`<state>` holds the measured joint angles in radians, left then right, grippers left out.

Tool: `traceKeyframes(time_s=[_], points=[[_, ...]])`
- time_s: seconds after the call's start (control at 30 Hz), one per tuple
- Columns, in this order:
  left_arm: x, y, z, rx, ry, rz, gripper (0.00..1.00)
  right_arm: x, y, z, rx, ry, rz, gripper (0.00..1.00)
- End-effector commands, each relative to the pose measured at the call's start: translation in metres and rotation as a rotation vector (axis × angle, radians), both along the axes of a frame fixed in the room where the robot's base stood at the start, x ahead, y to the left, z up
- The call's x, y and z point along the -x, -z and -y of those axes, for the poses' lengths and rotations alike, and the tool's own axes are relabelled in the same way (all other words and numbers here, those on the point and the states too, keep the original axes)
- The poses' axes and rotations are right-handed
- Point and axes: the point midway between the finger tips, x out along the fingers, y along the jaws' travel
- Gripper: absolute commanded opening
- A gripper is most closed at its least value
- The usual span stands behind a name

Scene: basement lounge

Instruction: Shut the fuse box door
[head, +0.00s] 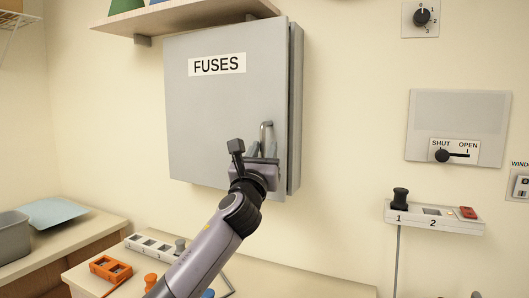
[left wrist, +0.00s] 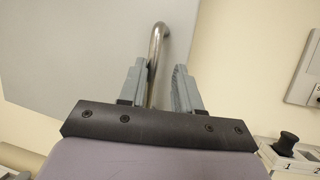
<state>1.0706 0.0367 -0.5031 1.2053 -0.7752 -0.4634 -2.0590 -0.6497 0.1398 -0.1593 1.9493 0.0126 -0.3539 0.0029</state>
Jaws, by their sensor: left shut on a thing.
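The grey fuse box door (head: 222,110), labelled FUSES, is on the wall in the upper middle of the head view. A narrow dark gap runs along its right edge, between the door and the box body (head: 296,110). An upright metal bar handle (head: 266,133) is near the door's lower right; it also shows in the left wrist view (left wrist: 156,50). My left gripper (head: 262,152) is at the handle, shut on it, with the bar between its fingers (left wrist: 160,85). The gripper partly hides the handle's lower end. My right gripper is not in view.
A wooden shelf (head: 190,15) is just above the box. A bench with an orange block (head: 110,269) and a white socket strip (head: 152,246) lies below. A SHUT/OPEN slider panel (head: 459,120) and a switch strip (head: 434,217) are on the right wall.

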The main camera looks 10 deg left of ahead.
Motion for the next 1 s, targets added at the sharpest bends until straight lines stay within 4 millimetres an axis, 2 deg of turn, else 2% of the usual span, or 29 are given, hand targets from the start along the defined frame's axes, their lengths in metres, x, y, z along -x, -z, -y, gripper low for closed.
traceKeyframes(time_s=[0.03,1.0], points=[[0.002,0.001,0.007,-0.002,0.015,0.001,0.25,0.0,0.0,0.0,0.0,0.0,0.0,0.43],[0.05,0.026,0.039,-0.002,0.004,0.0,0.25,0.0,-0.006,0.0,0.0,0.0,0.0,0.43]])
